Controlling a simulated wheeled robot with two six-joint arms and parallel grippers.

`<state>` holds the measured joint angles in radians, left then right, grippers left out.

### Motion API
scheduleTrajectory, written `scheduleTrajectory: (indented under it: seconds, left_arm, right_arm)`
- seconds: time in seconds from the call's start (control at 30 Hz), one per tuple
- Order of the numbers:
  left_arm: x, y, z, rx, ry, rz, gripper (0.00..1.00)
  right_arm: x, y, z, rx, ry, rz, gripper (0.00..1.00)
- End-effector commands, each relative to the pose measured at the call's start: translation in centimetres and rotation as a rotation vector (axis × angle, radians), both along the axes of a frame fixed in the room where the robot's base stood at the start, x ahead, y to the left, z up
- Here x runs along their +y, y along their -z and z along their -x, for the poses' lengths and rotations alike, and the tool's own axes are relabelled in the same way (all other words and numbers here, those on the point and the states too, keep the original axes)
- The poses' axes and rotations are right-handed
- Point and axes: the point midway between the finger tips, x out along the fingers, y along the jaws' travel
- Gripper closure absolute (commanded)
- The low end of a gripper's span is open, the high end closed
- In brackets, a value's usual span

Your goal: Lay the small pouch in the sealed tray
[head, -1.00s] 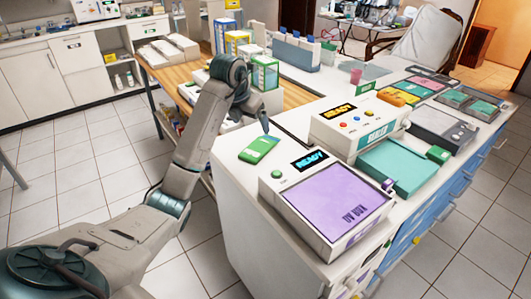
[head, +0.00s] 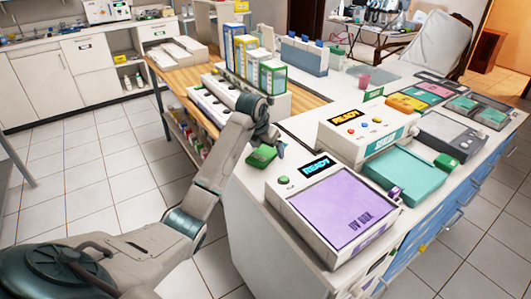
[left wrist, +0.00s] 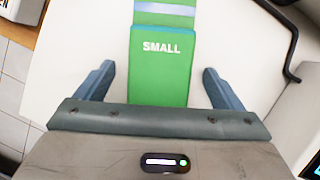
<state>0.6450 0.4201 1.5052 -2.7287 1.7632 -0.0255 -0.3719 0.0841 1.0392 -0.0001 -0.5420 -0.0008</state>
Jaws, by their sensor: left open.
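The small pouch (head: 261,157) is a green packet at the near left corner of the white counter, partly hidden by my left gripper (head: 273,148). In the left wrist view the pouch (left wrist: 160,65), marked SMALL, lies between my left gripper's (left wrist: 160,86) two spread fingers. There is a gap on each side, and the gripper holds nothing. I cannot tell its height above the pouch. Flat dark-rimmed trays (head: 465,107) lie at the far right of the counter; I cannot read which is the sealed tray. My right gripper is not in view.
The UV box (head: 347,208) with a purple panel stands right of the pouch. Behind it stands the sealer (head: 360,130), with a teal plate (head: 405,174) in front. A wooden bench (head: 310,82) with box racks stands behind my left arm.

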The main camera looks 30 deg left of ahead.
Motion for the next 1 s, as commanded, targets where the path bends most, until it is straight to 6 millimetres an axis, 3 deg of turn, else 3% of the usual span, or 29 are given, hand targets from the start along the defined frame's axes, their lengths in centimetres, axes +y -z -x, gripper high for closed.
scheduleTrajectory:
  seconds: [0.57,0.8,0.87,1.0]
  left_arm:
    - [0.00,0.34,0.00,0.000,0.000,0.000,0.11]
    - [0.00,0.31,0.00,0.000,0.000,0.000,0.58]
    - [0.00,0.30,-0.01,0.000,0.000,0.000,0.64]
    - [0.01,0.30,-0.01,0.000,0.000,0.000,0.64]
  right_arm:
    - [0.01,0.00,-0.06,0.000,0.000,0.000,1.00]
    - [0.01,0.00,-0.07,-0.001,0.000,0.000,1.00]
    - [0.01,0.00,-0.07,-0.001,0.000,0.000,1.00]
    - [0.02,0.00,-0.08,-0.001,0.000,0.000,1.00]
